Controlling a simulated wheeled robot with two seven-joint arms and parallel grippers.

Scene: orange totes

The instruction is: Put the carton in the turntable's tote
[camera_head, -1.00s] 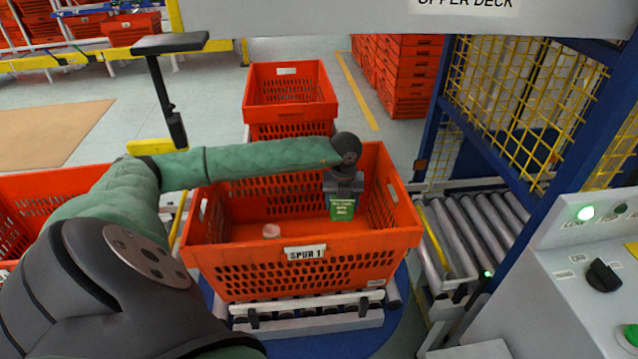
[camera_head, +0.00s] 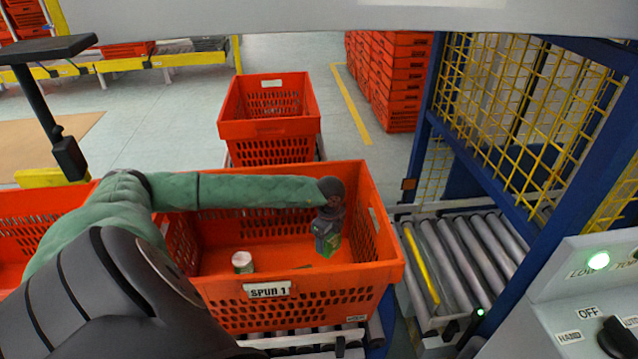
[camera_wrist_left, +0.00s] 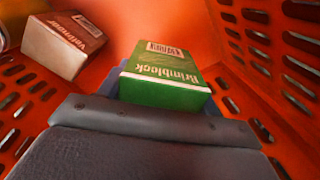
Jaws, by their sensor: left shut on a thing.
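My left gripper (camera_head: 327,232) reaches down into the orange tote labelled SPUR 1 (camera_head: 330,297) and is shut on a green carton (camera_head: 329,245). In the left wrist view the carton (camera_wrist_left: 166,75) sits between the fingers, its green face and white top edge showing. The carton is inside the tote's walls, toward the right side; whether it touches the floor I cannot tell. The tote stands on rollers over the blue turntable (camera_head: 376,332). My right gripper is not in view.
A pale can (camera_head: 242,262) stands in the same tote, left of the carton. The wrist view shows a brown and white box (camera_wrist_left: 62,45) near the carton. Another orange tote (camera_head: 268,130) stands behind. A roller conveyor (camera_head: 465,255) and blue frame are at right.

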